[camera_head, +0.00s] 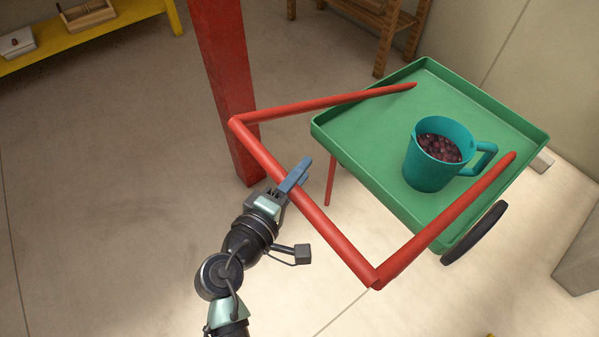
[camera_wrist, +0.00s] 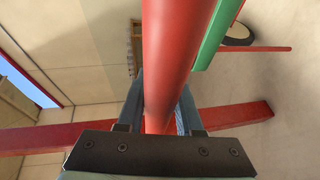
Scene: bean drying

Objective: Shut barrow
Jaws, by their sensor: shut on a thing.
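The barrow is a shallow green tray (camera_head: 375,180) with a red handle frame (camera_head: 330,232), a dark wheel (camera_head: 475,233) and a thin red leg in the head view. My gripper (camera_head: 295,177) is shut on the handle's crossbar, left of its middle. In the wrist view the red bar (camera_wrist: 178,50) runs between the two fingers (camera_wrist: 160,110), and a strip of the green tray (camera_wrist: 217,35) shows to its right. A teal mug (camera_head: 432,168) holding dark red beans stands upright in the tray.
A red post (camera_head: 226,90) stands close behind my gripper. A wooden rack (camera_head: 390,35) is at the back, beside a pale wall. A yellow shelf (camera_head: 90,42) holds boxes at top left. The floor on the left is clear.

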